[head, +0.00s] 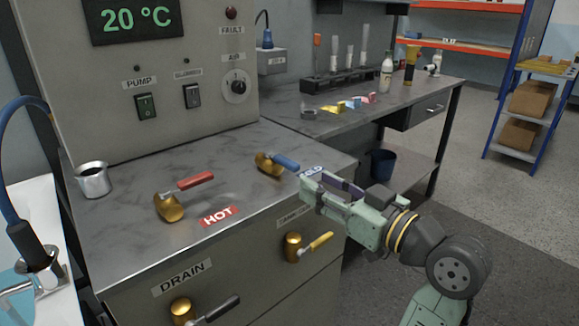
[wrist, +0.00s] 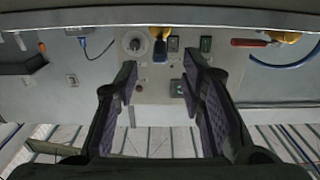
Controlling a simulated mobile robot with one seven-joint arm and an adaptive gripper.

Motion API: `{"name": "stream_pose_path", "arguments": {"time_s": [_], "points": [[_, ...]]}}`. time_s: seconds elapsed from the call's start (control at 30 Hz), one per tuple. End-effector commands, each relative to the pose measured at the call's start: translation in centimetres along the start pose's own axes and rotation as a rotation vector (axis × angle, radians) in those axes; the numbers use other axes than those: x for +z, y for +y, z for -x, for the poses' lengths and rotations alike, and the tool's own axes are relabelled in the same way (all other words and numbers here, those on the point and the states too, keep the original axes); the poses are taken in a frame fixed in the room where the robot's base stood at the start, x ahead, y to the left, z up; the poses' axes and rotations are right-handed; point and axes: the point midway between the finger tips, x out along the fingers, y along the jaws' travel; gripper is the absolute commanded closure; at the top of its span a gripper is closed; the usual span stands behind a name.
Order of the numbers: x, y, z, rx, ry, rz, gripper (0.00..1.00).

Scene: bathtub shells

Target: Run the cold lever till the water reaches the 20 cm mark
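The cold valve has a blue lever (head: 285,162) on a brass body (head: 267,166), standing on the counter top near its right edge. The blue lever also shows in the wrist view (wrist: 160,48), seen end-on, ahead and between my fingers. My gripper (head: 316,178) is open and empty, just right of the lever's free end and apart from it, partly hiding the COLD label (head: 310,170). Some bluish water (head: 14,286) shows in the white tub (head: 40,215) at the left edge. No level mark is in view.
A red lever (head: 195,181) with a HOT label (head: 217,216) stands left of the blue one. A metal cup (head: 93,180) stands farther left. Yellow (head: 321,241) and black (head: 222,308) levers are on the cabinet front. The panel display (head: 135,18) reads 20 °C.

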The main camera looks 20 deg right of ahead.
Motion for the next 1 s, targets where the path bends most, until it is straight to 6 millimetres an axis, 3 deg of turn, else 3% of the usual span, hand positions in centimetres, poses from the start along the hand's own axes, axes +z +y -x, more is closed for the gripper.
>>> {"name": "stream_pose_path", "arguments": {"time_s": [0.2,0.4,0.6,0.83,1.0], "points": [[-0.2,-0.1,-4.4,-0.003,0.0,-0.002,0.63],[-0.2,-0.1,-7.3,-0.001,0.001,-0.001,0.63],[-0.1,-0.1,-8.5,0.0,0.001,0.0,0.63],[-0.1,-0.1,-8.6,0.001,0.002,0.0,0.63],[-0.1,0.0,-8.6,0.001,0.002,0.0,0.73]]}}
